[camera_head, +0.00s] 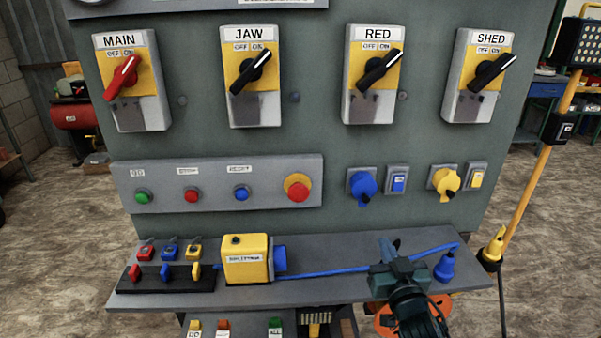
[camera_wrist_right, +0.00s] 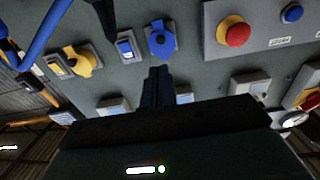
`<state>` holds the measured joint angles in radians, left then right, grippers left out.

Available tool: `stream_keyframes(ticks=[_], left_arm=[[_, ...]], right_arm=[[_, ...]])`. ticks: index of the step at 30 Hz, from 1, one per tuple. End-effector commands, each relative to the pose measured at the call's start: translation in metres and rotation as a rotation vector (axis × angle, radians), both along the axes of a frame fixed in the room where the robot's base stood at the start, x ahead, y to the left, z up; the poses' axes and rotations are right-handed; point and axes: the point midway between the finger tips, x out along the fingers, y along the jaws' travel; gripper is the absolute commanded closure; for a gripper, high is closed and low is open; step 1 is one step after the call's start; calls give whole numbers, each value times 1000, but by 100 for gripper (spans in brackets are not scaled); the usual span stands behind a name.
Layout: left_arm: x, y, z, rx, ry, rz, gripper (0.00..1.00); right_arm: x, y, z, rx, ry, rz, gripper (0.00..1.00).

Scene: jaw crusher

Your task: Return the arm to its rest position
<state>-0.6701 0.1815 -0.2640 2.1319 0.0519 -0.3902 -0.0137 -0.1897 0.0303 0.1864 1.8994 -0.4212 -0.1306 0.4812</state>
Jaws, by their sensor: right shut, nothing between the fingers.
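My right gripper (camera_head: 387,246) is in front of the shelf (camera_head: 345,288) at the lower right of the head view, its arm coming in from the bottom. Its fingers are together with nothing between them. In the right wrist view the closed fingers (camera_wrist_right: 157,86) point at the grey panel, near the blue socket (camera_wrist_right: 161,40); I see no contact. My left gripper is in neither view.
The panel carries MAIN (camera_head: 124,78), JAW (camera_head: 254,73), RED (camera_head: 379,70) and SHED (camera_head: 492,72) rotary switches, handles slanting up-right. A yellow box (camera_head: 246,260) with a blue cable (camera_head: 330,271) and plug (camera_head: 445,267) lies on the shelf. A yellow pole (camera_head: 528,190) stands right.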

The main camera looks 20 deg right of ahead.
Motion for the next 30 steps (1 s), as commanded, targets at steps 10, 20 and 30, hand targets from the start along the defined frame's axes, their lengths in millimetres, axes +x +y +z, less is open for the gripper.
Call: stream_keyframes(ticks=[10, 20, 30], left_arm=[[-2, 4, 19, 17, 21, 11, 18], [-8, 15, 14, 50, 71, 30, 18], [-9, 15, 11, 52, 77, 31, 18]], right_arm=[[-67, 87, -59, -11, 302, 207, 100], [-179, 186, -109, 15, 619, 484, 100], [-187, 193, -112, 19, 637, 504, 100]])
